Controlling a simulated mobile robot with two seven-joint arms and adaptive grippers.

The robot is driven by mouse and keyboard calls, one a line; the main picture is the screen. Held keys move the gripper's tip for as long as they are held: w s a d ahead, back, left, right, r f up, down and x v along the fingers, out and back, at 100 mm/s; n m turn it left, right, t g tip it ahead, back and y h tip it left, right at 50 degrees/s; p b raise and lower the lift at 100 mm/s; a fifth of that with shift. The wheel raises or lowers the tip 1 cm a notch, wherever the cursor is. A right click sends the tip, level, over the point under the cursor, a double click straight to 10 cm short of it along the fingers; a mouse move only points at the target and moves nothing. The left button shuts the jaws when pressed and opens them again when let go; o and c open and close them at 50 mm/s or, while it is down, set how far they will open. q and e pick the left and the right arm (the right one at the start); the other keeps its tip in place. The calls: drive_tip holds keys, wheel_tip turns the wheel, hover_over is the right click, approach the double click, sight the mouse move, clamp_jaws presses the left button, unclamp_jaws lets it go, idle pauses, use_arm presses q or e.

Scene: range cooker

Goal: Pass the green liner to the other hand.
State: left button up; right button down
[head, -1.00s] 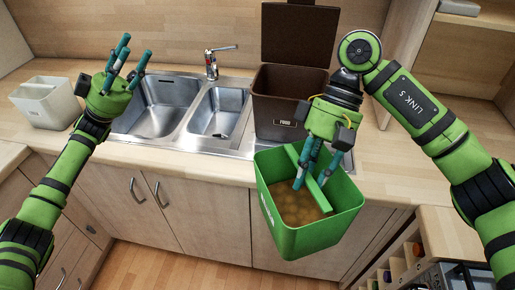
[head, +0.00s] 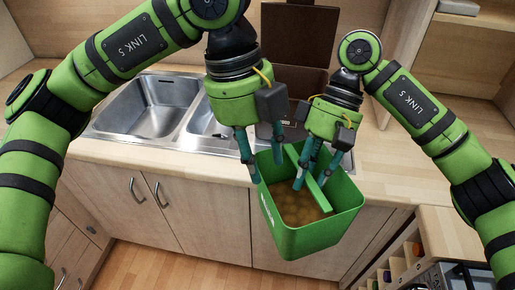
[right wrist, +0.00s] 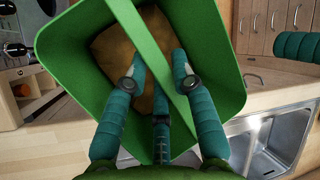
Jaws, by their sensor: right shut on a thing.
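The green liner (head: 310,235) is an open box with a bar across its top and brown contents inside. It hangs in front of the counter edge, slightly tilted. My right gripper (head: 312,180) is shut on the liner's bar; the right wrist view shows its fingers around the bar (right wrist: 150,50). My left gripper (head: 266,163) is open at the liner's left rim, one finger outside the wall and the other near the back left corner. I cannot tell whether it touches the rim. A teal finger of it shows at the right edge of the right wrist view (right wrist: 297,46).
A dark brown bin with its lid (head: 300,35) raised stands behind the grippers, mostly hidden. The steel sink (head: 150,105) is to the left. Cabinet doors (head: 195,215) lie below the counter; a bottle rack (head: 400,262) is at lower right.

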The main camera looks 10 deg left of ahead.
sight(267, 193)
use_arm(q)
drive_tip(key=shift+t, duration=0.3)
drive_tip(key=x, duration=1.2)
drive_tip(key=shift+w+a+f, duration=0.1)
drive_tip(key=shift+w+a, duration=0.2)
drive_tip(key=shift+a, duration=0.1)
clamp_jaws()
use_arm(e)
drive_tip(key=c, duration=0.9)
unclamp_jaws()
drive_tip(key=shift+c, duration=0.2)
drive_tip(key=shift+r, duration=0.1)
